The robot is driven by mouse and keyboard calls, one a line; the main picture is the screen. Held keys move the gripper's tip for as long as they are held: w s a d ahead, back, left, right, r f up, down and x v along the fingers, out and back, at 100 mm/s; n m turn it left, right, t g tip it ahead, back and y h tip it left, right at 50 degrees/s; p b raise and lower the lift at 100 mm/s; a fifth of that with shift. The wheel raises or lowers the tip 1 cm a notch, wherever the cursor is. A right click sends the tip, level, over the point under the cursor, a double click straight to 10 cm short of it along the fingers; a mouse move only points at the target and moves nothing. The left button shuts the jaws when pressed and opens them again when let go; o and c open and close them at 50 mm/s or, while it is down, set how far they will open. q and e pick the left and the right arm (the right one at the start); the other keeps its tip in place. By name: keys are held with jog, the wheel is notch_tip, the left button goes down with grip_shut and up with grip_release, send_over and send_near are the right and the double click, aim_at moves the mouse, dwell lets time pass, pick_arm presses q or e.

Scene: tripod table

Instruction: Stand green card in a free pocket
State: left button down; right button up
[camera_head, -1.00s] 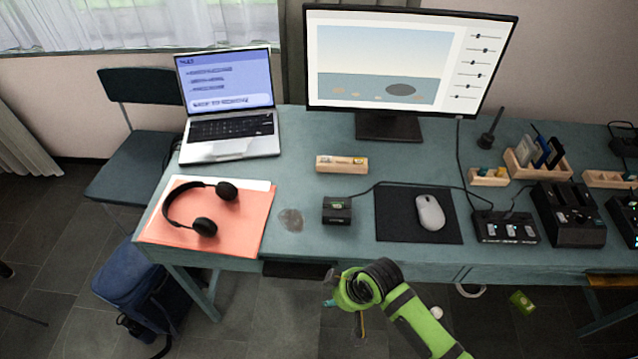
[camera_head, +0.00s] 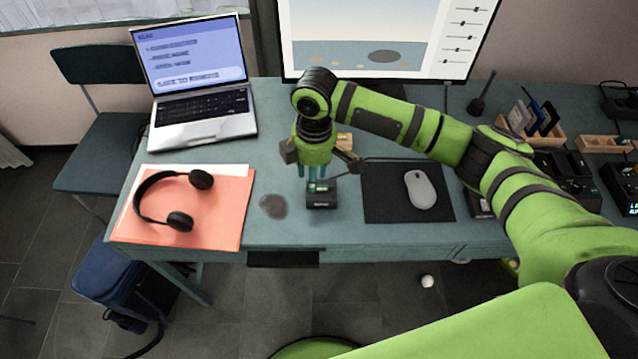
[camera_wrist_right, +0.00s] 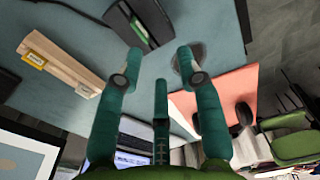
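A black box (camera_head: 321,199) stands on the table left of the mouse pad. A thin green edge, seemingly the green card (camera_head: 318,187), shows in its top; the card (camera_wrist_right: 140,28) also shows in the wrist view. My right gripper (camera_head: 318,178) points down just above and behind the box. In the wrist view its teal fingers (camera_wrist_right: 160,75) are spread with nothing between them. The wooden rack (camera_head: 556,139) at the back right holds several upright dark, blue and pale cards; I cannot tell which pockets are free. My left gripper is not in view.
A small wooden block (camera_wrist_right: 62,62) with a yellow label lies behind the box, mostly hidden by my gripper in the head view. The mouse (camera_head: 419,190) lies to the right, headphones (camera_head: 176,200) to the left. The monitor (camera_head: 385,35) stands behind my arm.

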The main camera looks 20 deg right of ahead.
aim_at(324, 185)
jog(key=shift+h, duration=0.3)
jog(key=d+f, duration=0.1)
jog(key=d+f+p, duration=0.1)
jog(key=f, duration=0.1)
jog(key=d+f, duration=0.1)
jog(key=shift+w+f+p, duration=0.15)
jog(key=shift+w+p, duration=0.15)
jog(key=shift+p, duration=0.1)
jog(key=shift+w+a+f, duration=0.1)
jog(key=shift+f, duration=0.45)
grip_shut()
